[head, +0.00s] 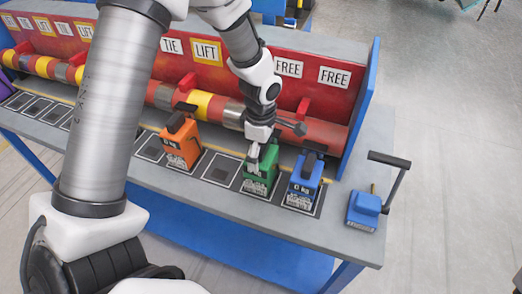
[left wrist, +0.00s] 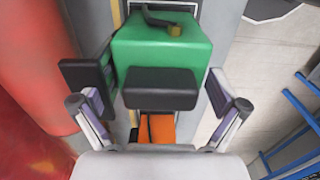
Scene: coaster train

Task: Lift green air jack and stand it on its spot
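The green air jack (head: 261,176) stands upright on the bench between the orange jack and the blue jack, over a dark marked square. In the left wrist view, its green body (left wrist: 160,48) and black top block (left wrist: 160,88) lie between the fingers. My left gripper (head: 255,158) is right over the jack in the head view. In the left wrist view, its two fingers (left wrist: 160,112) are spread apart, with gaps on both sides of the black block. The gripper hides part of the jack's top. My right gripper is not in view.
An orange jack (head: 181,146) stands to the left and a blue jack (head: 305,181) to the right. An empty marked square (head: 221,171) lies between the orange and green jacks. A blue lever pump (head: 365,207) sits at the right end. A red wall (head: 340,102) with pipes runs behind.

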